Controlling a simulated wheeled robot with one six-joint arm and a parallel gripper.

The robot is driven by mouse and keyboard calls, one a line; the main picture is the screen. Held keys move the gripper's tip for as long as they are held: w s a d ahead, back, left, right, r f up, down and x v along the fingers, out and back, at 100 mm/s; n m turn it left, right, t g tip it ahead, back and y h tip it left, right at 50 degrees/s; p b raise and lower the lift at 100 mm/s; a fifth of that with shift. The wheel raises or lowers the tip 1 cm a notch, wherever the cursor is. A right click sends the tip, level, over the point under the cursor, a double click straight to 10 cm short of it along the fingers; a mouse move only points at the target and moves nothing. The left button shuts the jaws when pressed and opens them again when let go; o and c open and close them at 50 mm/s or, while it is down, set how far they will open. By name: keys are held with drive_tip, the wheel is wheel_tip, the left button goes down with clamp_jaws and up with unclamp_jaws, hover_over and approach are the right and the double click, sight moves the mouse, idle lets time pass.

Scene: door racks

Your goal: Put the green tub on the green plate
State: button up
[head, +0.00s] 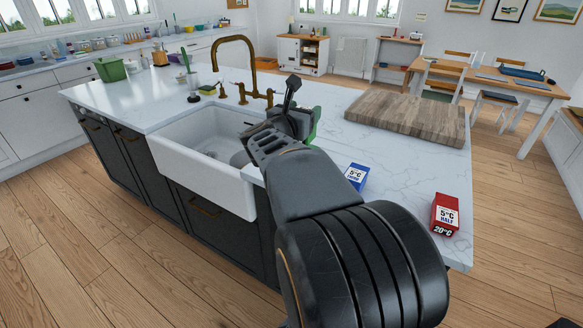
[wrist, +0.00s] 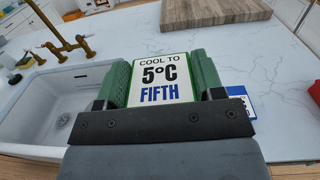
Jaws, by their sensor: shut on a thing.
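My gripper (head: 292,122) is over the near side of the island, just right of the sink. In the wrist view my gripper (wrist: 162,78) is shut on a green-edged tub (wrist: 166,76), with a dark green finger on each side. Its white label reads "COOL TO 5°C FIFTH". In the head view only a sliver of the green tub (head: 314,124) shows behind my gripper. I cannot tell whether it touches the counter. I cannot make out a green plate in either view.
A blue block (head: 356,176) and a red block (head: 445,214) with labels stand on the counter (head: 400,165) to the right. A wooden board (head: 408,118) lies behind them. The sink (head: 205,150) and brass tap (head: 238,62) are left. A green container (head: 110,69) stands far left.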

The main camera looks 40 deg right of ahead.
drive_tip(key=shift+s+f+b, duration=0.15)
drive_tip(key=shift+f+b, duration=0.05)
drive_tip(key=shift+f, duration=0.35)
drive_tip(key=shift+s+f+b, duration=0.15)
drive_tip(key=shift+f, duration=0.4)
drive_tip(key=shift+d+f+g, duration=0.1)
drive_tip(key=shift+f+g, duration=0.2)
drive_tip(key=shift+f, duration=0.05)
drive_tip(key=w+d+f, duration=0.3)
drive_tip(key=f, duration=0.1)
drive_tip(key=w+d+f+p, duration=0.1)
drive_tip(key=w+d+f, duration=0.2)
drive_tip(key=f, duration=0.1)
drive_tip(key=w+d+f, duration=0.3)
drive_tip(key=f, duration=0.1)
drive_tip(key=shift+w+f, duration=0.4)
drive_tip(key=shift+f, duration=0.2)
drive_tip(key=o, duration=1.2)
